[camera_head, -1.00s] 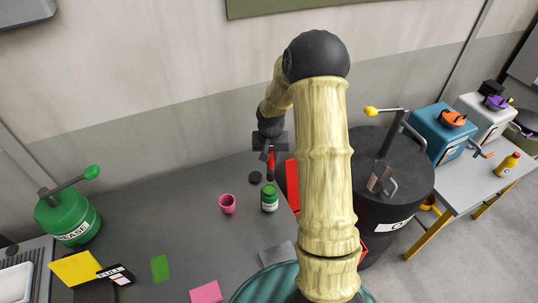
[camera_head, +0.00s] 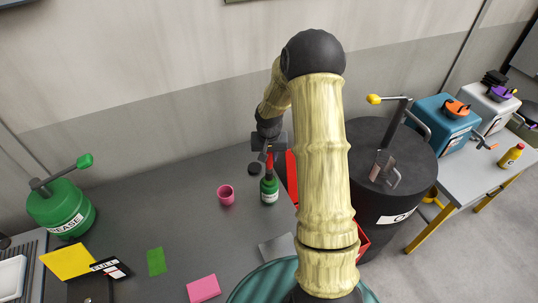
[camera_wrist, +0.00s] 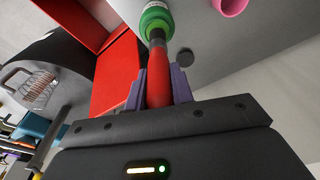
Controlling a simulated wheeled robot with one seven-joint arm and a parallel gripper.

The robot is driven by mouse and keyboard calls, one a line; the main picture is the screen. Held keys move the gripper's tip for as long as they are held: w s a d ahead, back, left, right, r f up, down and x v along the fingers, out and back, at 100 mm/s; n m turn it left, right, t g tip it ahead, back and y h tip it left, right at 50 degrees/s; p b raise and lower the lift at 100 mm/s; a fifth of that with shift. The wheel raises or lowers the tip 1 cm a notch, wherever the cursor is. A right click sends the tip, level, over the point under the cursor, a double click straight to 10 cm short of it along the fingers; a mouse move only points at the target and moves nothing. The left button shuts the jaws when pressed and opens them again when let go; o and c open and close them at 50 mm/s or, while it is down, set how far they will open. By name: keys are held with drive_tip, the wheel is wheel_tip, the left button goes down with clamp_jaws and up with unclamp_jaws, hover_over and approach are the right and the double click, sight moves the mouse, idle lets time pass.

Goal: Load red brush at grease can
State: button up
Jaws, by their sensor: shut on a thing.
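My gripper (camera_head: 268,153) is shut on the red handle of the brush (camera_wrist: 158,88), which points down between the two fingers in the wrist view. The brush also shows in the head view (camera_head: 270,162). Its dark lower end meets the open top of a small green can (camera_head: 269,191) with a white label; the tip appears to be inside the mouth, hidden by the rim. The small can also shows in the wrist view (camera_wrist: 154,14). It stands upright on the grey table. A larger green canister marked GREASE (camera_head: 62,210), with a lever, stands at the far left.
A pink cup (camera_head: 225,195) stands left of the small can, and a black round lid (camera_head: 254,168) lies behind it. A red box (camera_wrist: 118,75) is close beside the gripper. A black drum (camera_head: 400,150) stands right. The table's left middle is mostly clear.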

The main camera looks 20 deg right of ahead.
drive_tip(key=shift+w+f+b, duration=0.1)
drive_tip(key=shift+f+b, duration=0.3)
drive_tip(key=shift+f, duration=0.1)
idle(1.3)
drive_tip(key=shift+s, duration=0.2)
idle(0.8)
